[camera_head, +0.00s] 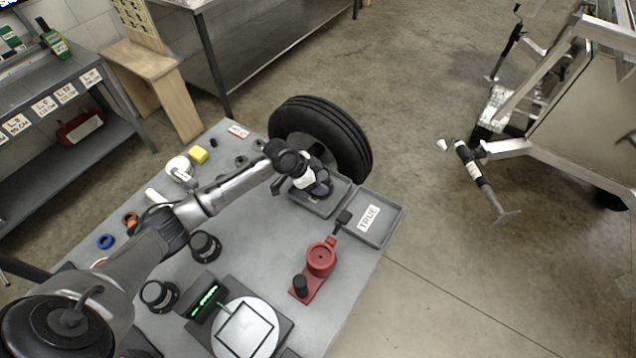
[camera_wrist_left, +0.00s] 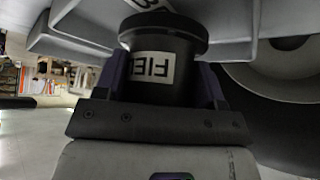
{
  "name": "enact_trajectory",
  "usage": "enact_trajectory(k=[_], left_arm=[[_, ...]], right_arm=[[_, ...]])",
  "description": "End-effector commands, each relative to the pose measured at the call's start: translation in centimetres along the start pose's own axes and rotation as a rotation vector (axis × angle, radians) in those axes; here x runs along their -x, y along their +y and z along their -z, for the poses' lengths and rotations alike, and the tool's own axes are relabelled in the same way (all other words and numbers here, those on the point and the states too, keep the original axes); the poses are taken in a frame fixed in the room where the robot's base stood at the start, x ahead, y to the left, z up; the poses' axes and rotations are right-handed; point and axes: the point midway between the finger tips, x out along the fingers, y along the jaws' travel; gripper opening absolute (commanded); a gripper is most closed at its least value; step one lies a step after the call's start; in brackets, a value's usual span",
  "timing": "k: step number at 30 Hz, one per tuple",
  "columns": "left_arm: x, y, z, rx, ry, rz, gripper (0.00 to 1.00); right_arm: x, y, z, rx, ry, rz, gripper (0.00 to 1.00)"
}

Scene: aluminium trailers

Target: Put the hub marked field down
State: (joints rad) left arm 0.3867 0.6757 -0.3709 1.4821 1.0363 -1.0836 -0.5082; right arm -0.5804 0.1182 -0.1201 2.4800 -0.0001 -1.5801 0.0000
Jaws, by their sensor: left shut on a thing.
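In the head view the gripper and hub are over a grey tray (camera_head: 341,189) at the table's far right; the hub is mostly hidden there. I cannot tell whether the hub touches the tray. A second grey tray (camera_head: 387,226), labelled TRUE, is beside it. My right gripper is not in view.
A tyre (camera_head: 325,135) stands behind the tray. Two black hubs (camera_head: 205,247) (camera_head: 159,294) stand by my left arm. A yellow block (camera_head: 198,155) lies farther back.

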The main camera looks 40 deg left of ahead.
Motion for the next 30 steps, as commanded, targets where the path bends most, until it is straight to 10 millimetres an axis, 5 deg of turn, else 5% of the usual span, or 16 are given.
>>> enact_trajectory(k=[17, 18, 25, 30], left_arm=[[-1.46, -0.05, -1.01, -0.001, 0.003, 0.002, 0.07], [-1.5, 0.01, -1.14, 0.0, -0.001, 0.0, 0.67], [-1.5, 0.03, -1.14, 0.0, -0.001, 0.0, 0.89], [-1.5, 0.03, -1.14, 0.0, -0.001, 0.0, 0.89]], right_arm=[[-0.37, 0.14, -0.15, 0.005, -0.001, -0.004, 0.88], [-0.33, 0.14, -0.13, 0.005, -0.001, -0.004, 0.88], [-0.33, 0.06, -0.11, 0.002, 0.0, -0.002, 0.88], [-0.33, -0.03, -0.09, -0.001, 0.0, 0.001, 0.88]])
